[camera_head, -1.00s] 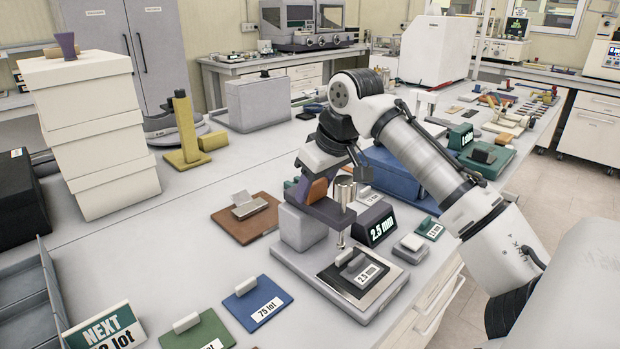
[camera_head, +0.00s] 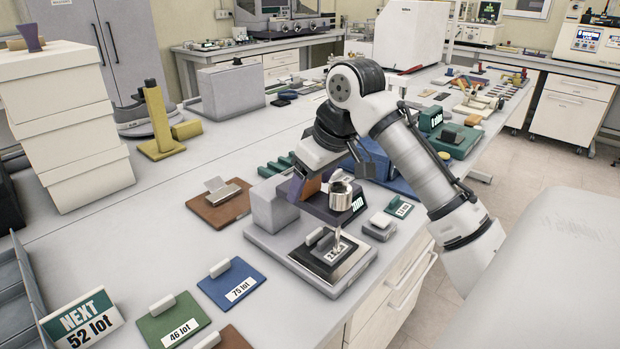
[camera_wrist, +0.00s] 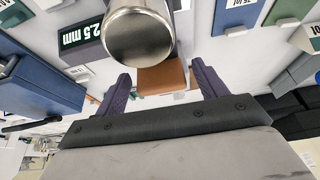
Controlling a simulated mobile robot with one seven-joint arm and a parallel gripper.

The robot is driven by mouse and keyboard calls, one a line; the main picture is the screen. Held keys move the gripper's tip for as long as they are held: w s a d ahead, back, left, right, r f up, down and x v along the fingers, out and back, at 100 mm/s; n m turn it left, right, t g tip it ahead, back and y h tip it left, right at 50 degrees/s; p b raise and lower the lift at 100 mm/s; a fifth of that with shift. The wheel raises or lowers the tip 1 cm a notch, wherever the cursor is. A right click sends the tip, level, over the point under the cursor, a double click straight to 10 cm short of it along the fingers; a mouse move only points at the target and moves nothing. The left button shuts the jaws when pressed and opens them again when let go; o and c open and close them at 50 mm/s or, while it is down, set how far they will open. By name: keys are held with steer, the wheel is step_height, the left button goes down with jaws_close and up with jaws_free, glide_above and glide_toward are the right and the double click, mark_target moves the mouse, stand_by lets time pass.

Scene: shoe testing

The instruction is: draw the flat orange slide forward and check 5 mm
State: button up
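The orange slide (camera_head: 312,188) is a flat-faced block on the thickness tester (camera_head: 268,207), partly hidden by my wrist in the head view. In the wrist view the orange slide (camera_wrist: 163,79) shows between the two purple fingers of my gripper (camera_wrist: 160,75), with a gap on each side. My gripper is open; in the head view one purple finger (camera_head: 297,187) shows beside the slide. The tester's display reads 2.5 mm in the wrist view (camera_wrist: 85,38); the head view mostly hides it. A card under a grey block lies on the tester's dark plate (camera_head: 312,262).
A metal cylinder (camera_head: 340,194) stands on the tester arm, close to my gripper in the wrist view. A brown board (camera_head: 215,216) lies left of the tester.

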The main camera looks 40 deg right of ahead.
steer(key=shift+w, duration=0.1)
steer(key=v, duration=1.3)
steer(key=shift+s+r, duration=0.2)
steer(key=shift+r, duration=0.2)
steer(key=shift+s+f, duration=0.1)
